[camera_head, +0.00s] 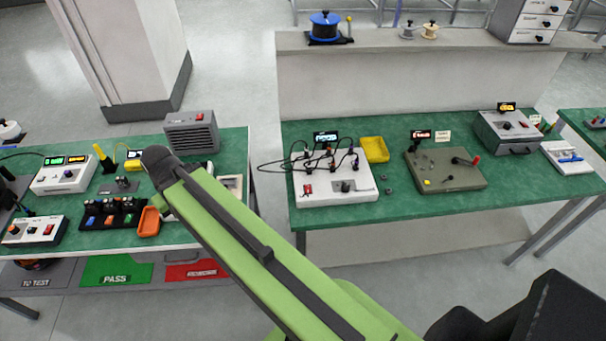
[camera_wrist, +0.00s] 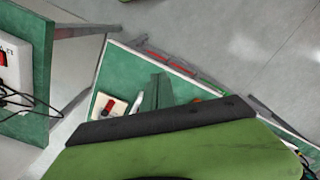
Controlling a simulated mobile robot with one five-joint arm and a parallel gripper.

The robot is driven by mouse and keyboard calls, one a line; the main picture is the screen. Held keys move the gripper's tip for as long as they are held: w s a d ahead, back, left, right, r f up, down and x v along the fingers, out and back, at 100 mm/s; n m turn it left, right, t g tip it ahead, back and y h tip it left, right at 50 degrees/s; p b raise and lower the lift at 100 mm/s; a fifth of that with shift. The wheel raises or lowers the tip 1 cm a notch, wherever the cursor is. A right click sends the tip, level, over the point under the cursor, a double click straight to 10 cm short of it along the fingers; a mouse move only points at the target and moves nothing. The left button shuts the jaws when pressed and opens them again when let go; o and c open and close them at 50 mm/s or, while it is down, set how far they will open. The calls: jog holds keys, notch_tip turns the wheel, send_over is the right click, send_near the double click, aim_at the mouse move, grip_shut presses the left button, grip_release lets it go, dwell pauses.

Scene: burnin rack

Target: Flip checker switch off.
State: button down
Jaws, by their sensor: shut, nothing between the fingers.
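No label that I can read marks the checker. A white cabled unit (camera_head: 336,190) on the middle bench has a red switch (camera_head: 308,189) at its front left. In the wrist view this red switch (camera_wrist: 3,56) shows at the left edge. My gripper (camera_wrist: 159,77) appears as narrow dark fingers, shut and empty, over the left bench, apart from the middle unit. In the head view my arm hides it. Switch positions are too small to tell.
The left bench (camera_head: 75,208) carries a two-display white box (camera_head: 65,174), an orange tray (camera_head: 149,222) and a black rack. A yellow bin (camera_head: 374,150) and an olive panel (camera_head: 444,168) stand right of the cabled unit. An open floor gap separates the benches.

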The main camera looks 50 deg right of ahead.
notch_tip(320, 180, up, 4)
jog(key=n+t+y+p, duration=0.2)
jog(key=n+t+p, duration=0.1)
jog(key=n, duration=0.7)
send_over(308, 186)
jog(key=s+d, duration=0.2)
jog(key=s, duration=0.1)
jog(key=shift+s+d+r, duration=0.1)
jog(key=shift+s+d, duration=0.05)
jog(key=b+x, duration=0.8)
jog(key=s+b+x, duration=0.1)
jog(key=b+x, duration=0.3)
jog(key=x, duration=0.1)
jog(key=shift+w+d+f+b, duration=0.1)
jog(key=shift+d+f+b, duration=0.15)
jog(key=shift+b, duration=0.15)
jog(key=shift+f+b, duration=0.4)
